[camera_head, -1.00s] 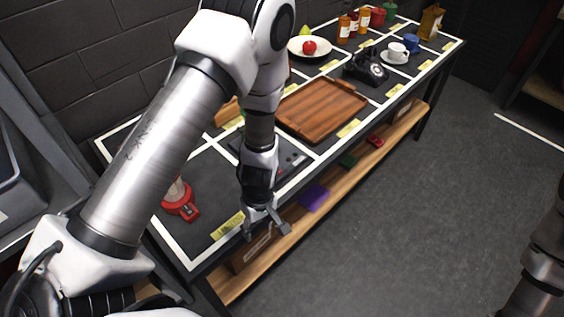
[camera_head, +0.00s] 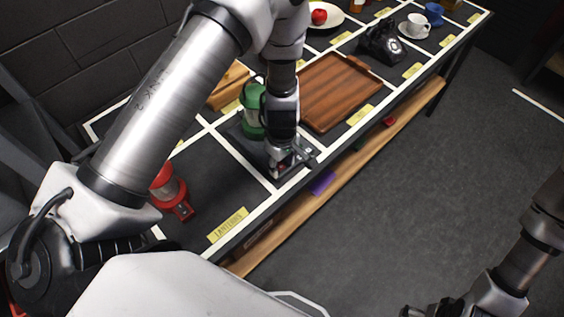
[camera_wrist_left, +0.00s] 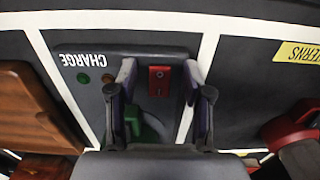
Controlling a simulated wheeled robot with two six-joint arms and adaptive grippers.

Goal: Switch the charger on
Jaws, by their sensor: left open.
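The charger (camera_wrist_left: 95,100) is a dark flat box marked CHARGE, with a red rocker switch (camera_wrist_left: 159,80) and two small round lights, one green (camera_wrist_left: 84,78) and one brownish (camera_wrist_left: 107,78). In the head view the charger (camera_head: 232,132) lies on the table, partly hidden by my left arm. A green lantern (camera_head: 250,108) stands at it; a green part (camera_wrist_left: 132,120) shows in the wrist view. My left gripper (camera_head: 292,160) is open over the charger's front. In the wrist view its fingertips (camera_wrist_left: 160,72) straddle the switch; contact is unclear. My right gripper (camera_head: 418,310) is cut off at the bottom edge.
A red lantern (camera_head: 170,190) stands left of the charger, by a yellow LANTERNS label (camera_head: 228,225). A wooden tray (camera_head: 335,92) lies to the right. A black telephone (camera_head: 382,42) and a white cup (camera_head: 416,24) stand farther off. The floor in front is clear.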

